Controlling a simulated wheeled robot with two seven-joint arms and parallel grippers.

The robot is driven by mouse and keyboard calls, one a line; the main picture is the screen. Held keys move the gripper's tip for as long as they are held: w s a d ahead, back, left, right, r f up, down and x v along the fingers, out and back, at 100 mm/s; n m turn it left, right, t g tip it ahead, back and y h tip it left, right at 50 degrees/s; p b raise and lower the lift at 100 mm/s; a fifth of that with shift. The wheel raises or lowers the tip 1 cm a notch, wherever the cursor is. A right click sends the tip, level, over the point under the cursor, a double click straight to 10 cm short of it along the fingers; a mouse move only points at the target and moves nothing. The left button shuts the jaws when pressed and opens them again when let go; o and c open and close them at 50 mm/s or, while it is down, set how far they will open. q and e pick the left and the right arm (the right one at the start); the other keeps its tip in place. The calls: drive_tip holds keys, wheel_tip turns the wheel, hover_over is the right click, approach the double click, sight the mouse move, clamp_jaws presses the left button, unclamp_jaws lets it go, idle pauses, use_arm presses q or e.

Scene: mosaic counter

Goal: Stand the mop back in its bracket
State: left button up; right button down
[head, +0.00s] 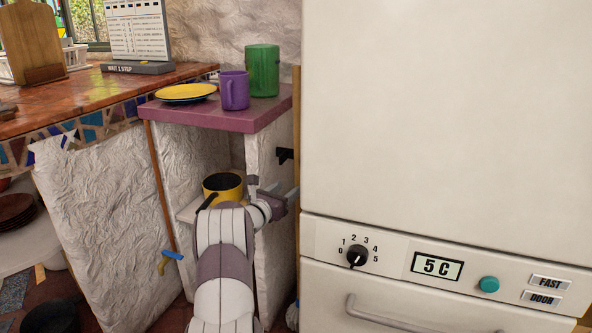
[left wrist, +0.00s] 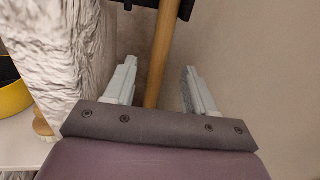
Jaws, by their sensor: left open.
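The mop's wooden handle (head: 297,112) stands nearly upright in the narrow gap between the white side unit and the fridge. A pale shape low in that gap may be its head. The black bracket (head: 284,155) sticks out from the unit's side. My left gripper (head: 283,194) is open at the gap, below the bracket. In the left wrist view the handle (left wrist: 163,60) runs between the two open fingers (left wrist: 160,85), and the bracket (left wrist: 186,8) shows at the top beside it. I cannot tell whether the handle sits in the bracket. My right gripper is out of view.
The fridge (head: 440,110) closes off the right side. A purple top (head: 215,116) carries a mug, a green canister and plates. A yellow pot (head: 223,185) stands on the shelf beside my arm. A thin stick (head: 160,190) leans at the counter.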

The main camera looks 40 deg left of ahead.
sight(297, 183)
use_arm(q)
drive_tip(key=w+p, duration=0.1)
drive_tip(key=p, duration=0.1)
drive_tip(key=w+r+p, duration=0.1)
drive_tip(key=p, duration=0.2)
drive_tip(key=shift+w+a, duration=0.15)
drive_tip(key=shift+w, duration=0.25)
drive_tip(key=shift+w+a+f+b, duration=0.15)
drive_tip(key=shift+w+f+b, duration=0.6)
drive_tip(key=shift+b, duration=0.35)
drive_tip(key=shift+w+a+b, duration=0.1)
drive_tip(key=shift+w+b, duration=0.2)
drive_tip(key=shift+w, duration=0.9)
drive_tip(key=shift+w+a+r, duration=0.1)
drive_tip(key=shift+w+r, duration=0.1)
drive_tip(key=shift+w, duration=0.3)
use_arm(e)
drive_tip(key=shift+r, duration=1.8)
use_arm(q)
clamp_jaws()
